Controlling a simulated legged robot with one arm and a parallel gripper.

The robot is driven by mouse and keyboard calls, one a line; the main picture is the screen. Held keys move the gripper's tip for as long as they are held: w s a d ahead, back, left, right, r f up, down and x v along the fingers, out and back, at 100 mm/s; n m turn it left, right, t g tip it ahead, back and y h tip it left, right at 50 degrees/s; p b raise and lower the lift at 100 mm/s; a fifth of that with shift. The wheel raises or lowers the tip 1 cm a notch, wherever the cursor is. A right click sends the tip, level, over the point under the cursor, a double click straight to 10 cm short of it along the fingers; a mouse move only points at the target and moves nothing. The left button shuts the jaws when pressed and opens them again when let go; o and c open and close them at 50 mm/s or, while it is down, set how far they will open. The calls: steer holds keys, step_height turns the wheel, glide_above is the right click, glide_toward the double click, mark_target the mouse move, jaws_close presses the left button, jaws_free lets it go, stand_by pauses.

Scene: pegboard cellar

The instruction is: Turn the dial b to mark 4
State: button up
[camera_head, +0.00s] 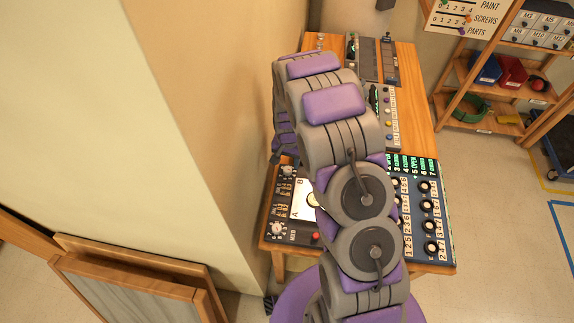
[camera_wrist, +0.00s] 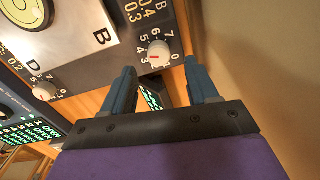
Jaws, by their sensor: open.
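A white dial (camera_wrist: 158,55) with a red pointer line stands on a dark panel in the wrist view. Marks from 0 to 7 ring it, and the red line points to the left, near 3 and 4. Its own letter is not readable, so I cannot confirm it is dial b. A second white dial (camera_wrist: 45,92), beside a letter D, sits at the lower left. My gripper (camera_wrist: 158,67) is open and empty, with its two blue-grey fingers on either side of the first dial in the picture, apparently short of it.
A pale plate (camera_wrist: 70,30) lettered B lies left of the dial, and a tan wall (camera_wrist: 255,60) rises close on the right. The wooden table (camera_head: 415,80) also bears a panel with several black knobs (camera_head: 430,226). Shelves (camera_head: 500,75) stand at the right.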

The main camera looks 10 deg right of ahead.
mark_target(288, 170)
step_height(288, 170, up, 12)
steer(key=shift+r, duration=0.25)
steer(key=shift+d, duration=0.1)
stand_by(0.5)
steer(key=s+r+n+g+b, duration=0.1)
steer(key=s+r+b, duration=0.1)
steer(key=s+r, duration=0.45)
steer(key=s+r+n+b, duration=0.1)
steer(key=s+r+b, duration=0.15)
steer(key=s, duration=0.65)
steer(key=s+n+g+b, duration=0.1)
steer(key=s+n+b, duration=0.2)
steer(key=s, duration=1.9)
steer(key=shift+s+r+n, duration=0.35)
steer(key=shift+r+n, duration=0.05)
steer(key=shift+r, duration=0.05)
